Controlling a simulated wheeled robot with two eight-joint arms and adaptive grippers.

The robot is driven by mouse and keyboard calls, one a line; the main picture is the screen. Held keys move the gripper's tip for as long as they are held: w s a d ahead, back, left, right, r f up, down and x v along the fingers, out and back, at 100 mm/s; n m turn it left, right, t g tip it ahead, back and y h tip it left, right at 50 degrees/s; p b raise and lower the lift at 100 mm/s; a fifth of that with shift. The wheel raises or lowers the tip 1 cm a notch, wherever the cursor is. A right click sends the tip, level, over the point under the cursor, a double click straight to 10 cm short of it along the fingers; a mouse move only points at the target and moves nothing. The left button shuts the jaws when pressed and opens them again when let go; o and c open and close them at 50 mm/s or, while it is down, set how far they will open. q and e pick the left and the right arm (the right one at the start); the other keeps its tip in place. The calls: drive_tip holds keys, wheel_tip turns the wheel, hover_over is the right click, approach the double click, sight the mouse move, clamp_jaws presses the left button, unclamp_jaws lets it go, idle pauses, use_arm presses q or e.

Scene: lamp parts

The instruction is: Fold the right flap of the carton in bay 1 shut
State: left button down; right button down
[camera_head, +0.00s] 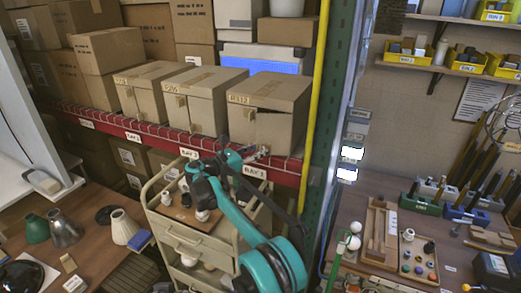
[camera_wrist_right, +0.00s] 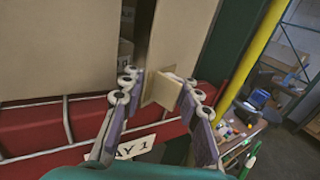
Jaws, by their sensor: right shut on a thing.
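The brown carton (camera_head: 268,113) in bay 1 stands on the red-fronted shelf, with a dark gap in its front. In the right wrist view its right flap (camera_wrist_right: 185,35) and the panel left of it (camera_wrist_right: 65,45) stand apart, with a dark opening between them. A small cardboard tab (camera_wrist_right: 158,88) sticks out at the right flap's lower part. My right gripper (camera_head: 256,154) is at the carton's lower front, and in the wrist view its fingers (camera_wrist_right: 160,92) are shut on the tab from both sides. My left gripper is not in view.
The red shelf beam (camera_wrist_right: 40,130) runs just below the flaps. A yellow pole (camera_head: 319,95) and green upright (camera_head: 335,90) stand close on the right. Other cartons (camera_head: 199,97) stand to the left. A cream cart (camera_head: 197,250) is below the shelf.

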drive_tip(key=shift+w, duration=0.25)
drive_tip(key=shift+a, duration=0.1)
idle(0.3)
drive_tip(key=c, duration=1.2)
unclamp_jaws()
drive_tip(key=shift+a, duration=0.1)
drive_tip(key=v, duration=1.2)
